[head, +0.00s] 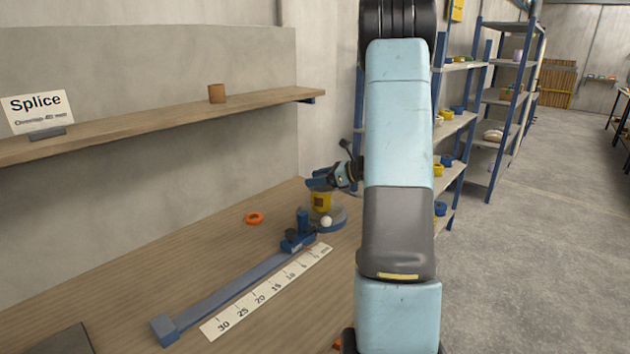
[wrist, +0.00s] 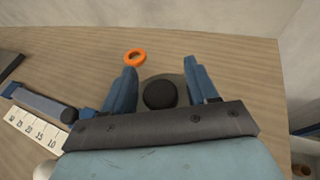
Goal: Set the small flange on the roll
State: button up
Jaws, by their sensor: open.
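An orange ring (head: 254,218), which looks like a flange, lies flat on the wooden bench left of the turntable. In the wrist view the same orange ring (wrist: 134,57) lies beyond the left fingertip, outside the jaws. Nothing is seen held.
A blue rail (head: 225,298) and white scale strip (head: 268,290) run along the bench. A white ball (head: 326,221) sits by the round base. Another orange piece (head: 337,345) shows at the bottom edge, mostly hidden. A wall shelf (head: 150,123) and blue racks (head: 500,95) stand behind.

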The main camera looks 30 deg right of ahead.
jog(key=shift+r, duration=0.2)
jog(key=shift+s+d+r, duration=0.1)
jog(key=shift+s+d, duration=0.15)
jog(key=v, duration=1.1)
jog(key=s+a+r+n+g+h, duration=0.1)
jog(key=s+a+r+n+g, duration=0.2)
jog(key=a, duration=0.4)
jog(key=s+a+r+n+g, duration=0.1)
jog(key=s+a+r+n, duration=0.1)
jog(key=s+a+n, duration=0.4)
jog(key=s+a+r+n+g+h, duration=0.1)
jog(key=a+r+n+g, duration=0.25)
jog(key=a, duration=0.45)
jog(key=s+a+r+n+t+h, duration=0.1)
jog(key=s+a+n+h, duration=0.2)
jog(key=s+n, duration=0.4)
jog(key=s+a+r+n+t+h, duration=0.2)
jog(key=s+a+n+h, duration=0.2)
jog(key=s+n, duration=0.4)
jog(key=shift+s+a+r+h, duration=0.3)
jog(key=shift+s+a, duration=0.1)
jog(key=shift+s, duration=0.45)
